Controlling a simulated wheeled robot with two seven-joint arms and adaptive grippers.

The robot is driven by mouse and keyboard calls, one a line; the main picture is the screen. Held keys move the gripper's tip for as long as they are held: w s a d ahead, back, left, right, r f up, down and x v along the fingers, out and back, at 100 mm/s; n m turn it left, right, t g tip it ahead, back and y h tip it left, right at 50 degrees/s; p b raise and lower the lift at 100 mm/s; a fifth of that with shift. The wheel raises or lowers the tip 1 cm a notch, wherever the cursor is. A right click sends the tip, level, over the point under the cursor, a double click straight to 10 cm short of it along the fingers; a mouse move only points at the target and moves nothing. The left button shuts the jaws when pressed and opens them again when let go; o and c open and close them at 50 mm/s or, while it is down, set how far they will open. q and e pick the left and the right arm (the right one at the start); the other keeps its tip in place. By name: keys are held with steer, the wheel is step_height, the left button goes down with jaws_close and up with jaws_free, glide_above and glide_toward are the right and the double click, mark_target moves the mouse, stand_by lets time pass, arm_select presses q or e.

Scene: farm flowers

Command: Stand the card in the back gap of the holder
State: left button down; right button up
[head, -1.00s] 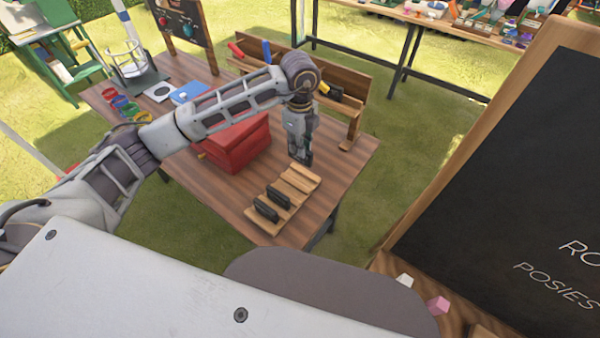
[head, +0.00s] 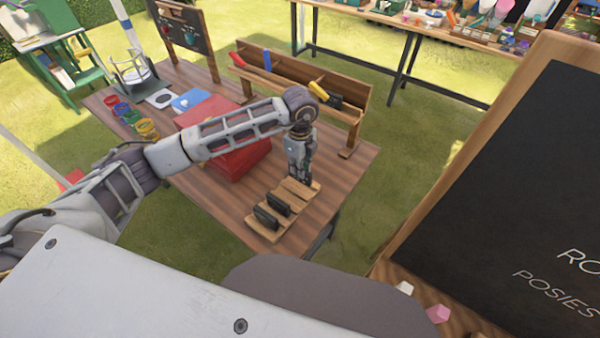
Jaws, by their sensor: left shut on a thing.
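The wooden holder (head: 254,224) lies near the table's front right corner, with slats running across it. Two dark cards (head: 266,217) stand in its nearer gaps. My left gripper (head: 302,183) points down at the holder's back end, its tips low against the back slats. It is shut on the card, which I can hardly make out between the dark fingertips. I cannot tell whether the card is inside the back gap. My right gripper is not in view.
A red box (head: 237,163) stands left of the gripper, partly behind my arm. A wooden trough (head: 290,88) with coloured tools runs along the table's back edge. The table right of the holder is clear.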

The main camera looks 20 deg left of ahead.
arm_select(q)
steer(key=shift+f, duration=1.65)
steer(key=shift+f, duration=0.15)
steer(key=c, duration=1.5)
jaws_free()
steer(key=shift+o, duration=0.2)
